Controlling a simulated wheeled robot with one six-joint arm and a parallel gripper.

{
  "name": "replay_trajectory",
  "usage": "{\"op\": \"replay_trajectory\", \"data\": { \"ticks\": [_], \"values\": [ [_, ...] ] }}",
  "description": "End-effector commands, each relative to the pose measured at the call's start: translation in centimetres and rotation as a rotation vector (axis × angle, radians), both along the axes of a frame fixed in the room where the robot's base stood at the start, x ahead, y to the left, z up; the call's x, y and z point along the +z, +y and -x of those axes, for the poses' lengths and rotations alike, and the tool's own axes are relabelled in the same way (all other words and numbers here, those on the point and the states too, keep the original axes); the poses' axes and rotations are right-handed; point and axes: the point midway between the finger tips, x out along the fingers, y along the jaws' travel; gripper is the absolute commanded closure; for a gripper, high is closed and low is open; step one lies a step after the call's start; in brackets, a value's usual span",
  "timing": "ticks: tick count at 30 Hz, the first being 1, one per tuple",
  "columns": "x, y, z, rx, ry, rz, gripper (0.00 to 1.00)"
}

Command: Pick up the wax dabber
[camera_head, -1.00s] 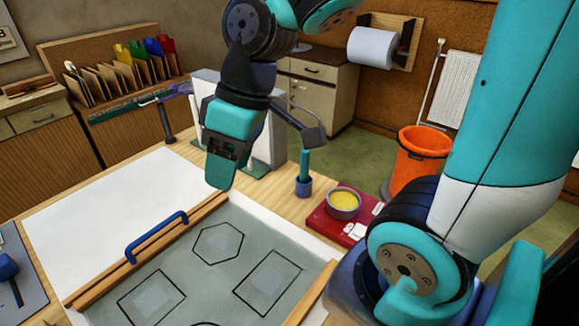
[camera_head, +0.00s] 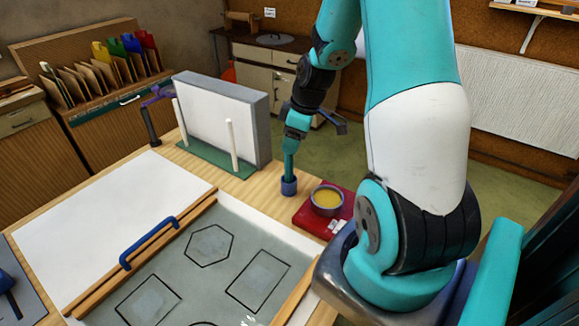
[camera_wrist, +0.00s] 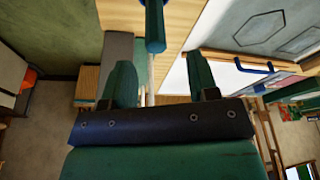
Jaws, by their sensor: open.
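A yellow wax tin (camera_head: 327,200) sits on a red board (camera_head: 311,220) right of the holder. A white upright panel with posts (camera_head: 220,118) stands behind left. The leaded panel (camera_head: 205,270) with a blue handle (camera_head: 150,243) lies in front.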

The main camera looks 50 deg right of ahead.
Motion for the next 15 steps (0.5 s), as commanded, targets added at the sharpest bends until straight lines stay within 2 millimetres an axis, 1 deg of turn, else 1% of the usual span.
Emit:
{"op": "replay_trajectory", "data": {
  "ticks": [3,6,11,15],
  "values": [
    [-1.6,0.3,-0.4,0.002,0.003,-0.003,0.46],
    [-2.4,0.4,-0.6,0.001,0.001,-0.001,0.46],
    [-3.2,0.4,-0.7,0.001,0.001,-0.002,0.46],
    [-4.9,0.2,-0.9,0.0,0.004,-0.003,0.46]
  ]
}}
